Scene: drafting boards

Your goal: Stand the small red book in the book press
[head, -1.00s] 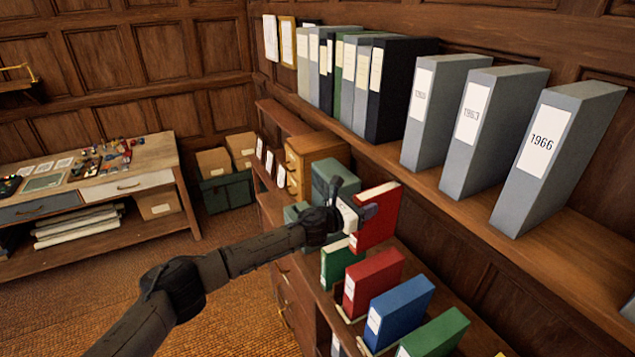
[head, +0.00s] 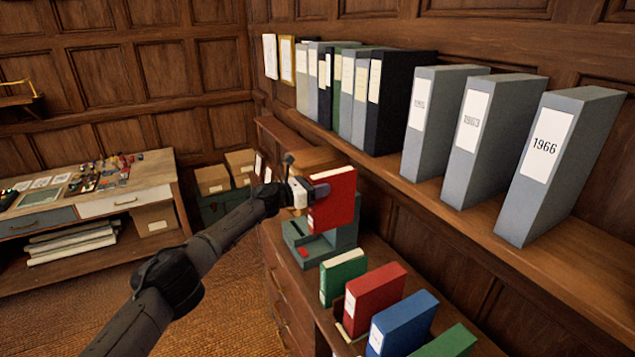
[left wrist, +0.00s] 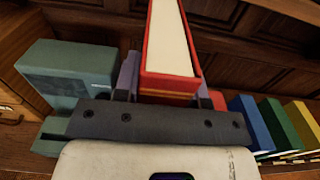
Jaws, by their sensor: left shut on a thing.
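The small red book (head: 333,200) is held upright, leaning slightly, by my left gripper (head: 308,193), which is shut on it. In the left wrist view the red book (left wrist: 168,50) shows its cream page edges between the two fingers (left wrist: 166,88). The grey-green book press (head: 303,246) stands on the cabinet top just below and behind the book in the head view. The book hides much of its tall block, and I cannot tell whether the two touch. The press (left wrist: 65,72) is left of the book in the left wrist view. My right gripper is not in view.
A row of standing books, green (head: 343,276), red (head: 374,299) and blue (head: 402,322), is nearer on the cabinet top. A shelf (head: 445,210) with grey binders (head: 553,160) runs along the right wall. A wooden drawer box (head: 318,160) stands behind the press.

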